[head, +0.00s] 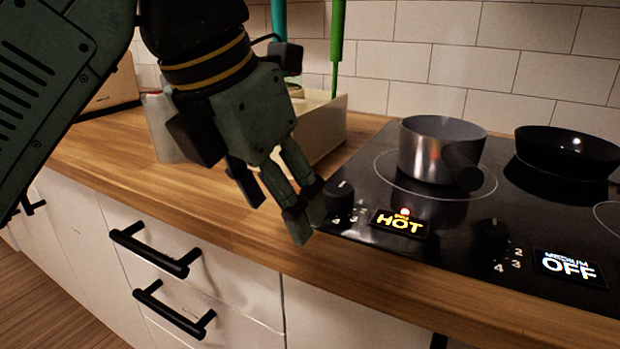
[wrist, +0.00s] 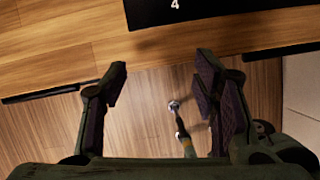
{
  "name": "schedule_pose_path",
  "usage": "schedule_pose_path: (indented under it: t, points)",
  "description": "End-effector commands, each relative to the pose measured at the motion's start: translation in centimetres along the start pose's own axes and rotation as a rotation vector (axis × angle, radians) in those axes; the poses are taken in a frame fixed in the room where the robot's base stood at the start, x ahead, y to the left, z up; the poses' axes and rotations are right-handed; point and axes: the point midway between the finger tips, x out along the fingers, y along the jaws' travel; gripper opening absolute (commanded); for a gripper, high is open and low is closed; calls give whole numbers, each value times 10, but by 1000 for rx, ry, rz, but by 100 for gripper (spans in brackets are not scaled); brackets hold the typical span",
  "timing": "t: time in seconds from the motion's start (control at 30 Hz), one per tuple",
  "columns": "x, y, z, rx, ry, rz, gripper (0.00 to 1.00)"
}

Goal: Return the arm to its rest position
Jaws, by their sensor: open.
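My gripper (head: 308,218) hangs fingers-down at the front edge of the wooden counter, beside the black left stove knob (head: 341,194). I cannot tell whether a finger touches the knob. In the wrist view my gripper (wrist: 162,78) shows two fingers spread apart with nothing between them, over the counter edge and the floor. My arm comes in from the upper left of the head view, bent over the counter.
The black cooktop (head: 440,226) has a lit HOT display (head: 400,222) and an OFF display (head: 569,268). A metal saucepan (head: 420,150) and a black pan (head: 570,150) stand on it. A cream bin (head: 325,130) stands behind my gripper. Black drawer handles (head: 150,250) stick out below.

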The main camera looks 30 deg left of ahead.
Motion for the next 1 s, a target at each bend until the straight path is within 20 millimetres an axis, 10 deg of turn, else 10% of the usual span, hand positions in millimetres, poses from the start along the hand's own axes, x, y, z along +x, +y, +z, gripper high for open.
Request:
schedule_pose_path:
  t: [0.8,1.0]
  points:
    - [-8,-2,-18,8,-10,-7,54]
    - [-12,-56,25,206,-292,-229,54]
